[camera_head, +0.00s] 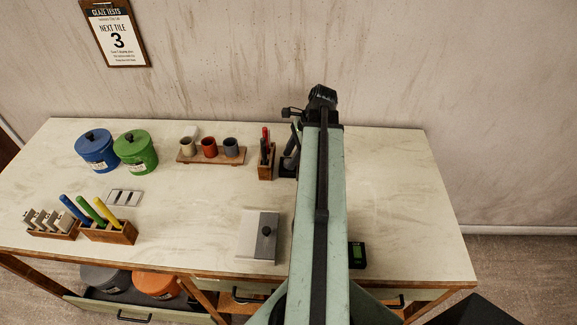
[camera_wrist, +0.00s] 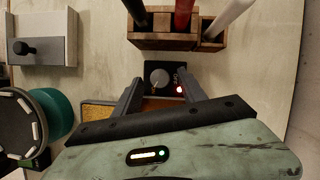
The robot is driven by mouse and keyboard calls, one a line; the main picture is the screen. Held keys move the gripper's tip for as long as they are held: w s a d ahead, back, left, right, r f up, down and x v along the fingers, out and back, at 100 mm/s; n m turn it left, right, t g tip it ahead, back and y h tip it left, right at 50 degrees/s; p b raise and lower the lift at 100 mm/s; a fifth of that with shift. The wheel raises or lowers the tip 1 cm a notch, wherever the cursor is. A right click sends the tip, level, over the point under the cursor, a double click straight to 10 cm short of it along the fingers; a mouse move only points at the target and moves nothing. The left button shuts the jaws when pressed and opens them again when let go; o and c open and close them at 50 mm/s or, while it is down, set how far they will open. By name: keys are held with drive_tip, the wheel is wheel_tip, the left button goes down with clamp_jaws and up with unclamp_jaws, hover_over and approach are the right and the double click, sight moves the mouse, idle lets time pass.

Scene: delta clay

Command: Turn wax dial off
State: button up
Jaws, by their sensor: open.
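In the wrist view, a round grey dial knob (camera_wrist: 159,77) sits on a small black panel. A light-coloured pointer mark shows on the knob, and a red light (camera_wrist: 180,88) glows to its right. My gripper (camera_wrist: 160,84) is open, with one finger on each side of the knob in the picture. I cannot tell whether either finger touches it. In the head view, my arm covers most of a dark unit (camera_head: 288,165) beside the wooden tool holder, and my fingertips are hidden.
A wooden tool holder (camera_wrist: 165,40) with upright tools stands close to the panel. A pale box with a black knob (camera_head: 266,232) sits left of my arm. Cups on a tray (camera_head: 190,157) and lidded jars (camera_head: 97,150) stand further left.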

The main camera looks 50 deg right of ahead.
drive_tip(key=shift+w+a+f, duration=0.15)
drive_tip(key=shift+a+f, duration=0.05)
drive_tip(key=shift+f, duration=0.4)
drive_tip(key=shift+r, duration=0.15)
clamp_jaws()
drive_tip(key=shift+n, duration=0.4)
drive_tip(key=shift+d+n, duration=0.1)
drive_tip(key=shift+n, duration=0.2)
drive_tip(key=n+g, duration=0.1)
drive_tip(key=n, duration=0.1)
drive_tip(key=n+y, duration=0.1)
drive_tip(key=n, duration=0.1)
drive_tip(key=shift+w+g, duration=0.2)
drive_tip(key=shift+g, duration=0.2)
drive_tip(key=n+g, duration=0.2)
drive_tip(key=n, duration=0.4)
drive_tip(key=shift+n+g+h, duration=0.3)
drive_tip(key=shift+n, duration=0.1)
